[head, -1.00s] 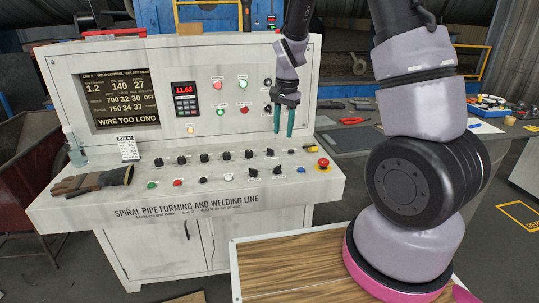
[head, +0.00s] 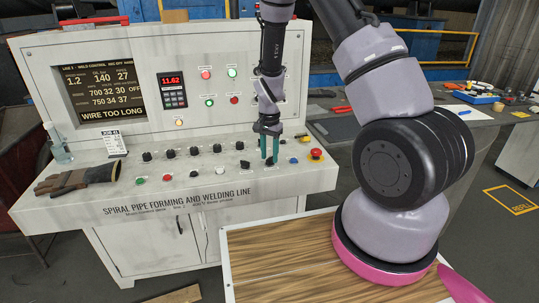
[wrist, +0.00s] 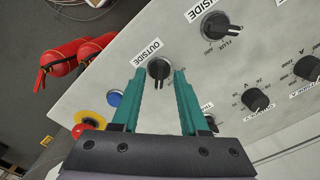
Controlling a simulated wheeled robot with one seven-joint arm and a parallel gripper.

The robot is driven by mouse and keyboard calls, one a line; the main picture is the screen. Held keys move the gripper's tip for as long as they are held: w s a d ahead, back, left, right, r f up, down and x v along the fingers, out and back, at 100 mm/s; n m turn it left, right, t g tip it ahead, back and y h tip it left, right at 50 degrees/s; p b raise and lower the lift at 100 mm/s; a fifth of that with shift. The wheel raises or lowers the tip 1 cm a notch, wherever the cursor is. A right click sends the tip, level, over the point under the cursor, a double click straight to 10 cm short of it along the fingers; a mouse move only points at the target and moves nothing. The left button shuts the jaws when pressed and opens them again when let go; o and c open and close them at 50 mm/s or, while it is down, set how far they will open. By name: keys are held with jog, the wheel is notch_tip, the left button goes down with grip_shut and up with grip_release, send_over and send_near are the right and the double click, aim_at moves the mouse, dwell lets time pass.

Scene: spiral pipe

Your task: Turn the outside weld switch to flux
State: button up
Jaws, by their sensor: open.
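My gripper (head: 269,161) is over the right part of the console panel, fingers pointing down. In the wrist view its two teal fingers (wrist: 160,85) are open, one on each side of a black knob (wrist: 160,68) with an OUTSIDE label beside it. Contact cannot be told. The small marks around this knob are hard to read. A second black knob (wrist: 215,27) sits up and right of it, outside the fingers. It also has an OUTSIDE label, and FLUX is readable on its scale. In the head view the labels are too small to read.
A blue button (wrist: 115,98) and a red emergency stop on yellow (wrist: 83,124) lie near the left finger. More black knobs (wrist: 255,100) are to the right. A glove (head: 80,179) and bottle (head: 57,145) rest at the console's left. A wooden-topped surface (head: 285,255) stands in front.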

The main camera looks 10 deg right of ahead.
jog(key=shift+f, duration=0.1)
grip_shut()
jog(key=shift+n, duration=0.4)
jog(key=n, duration=0.3)
jog(key=shift+n, duration=2.4)
grip_release()
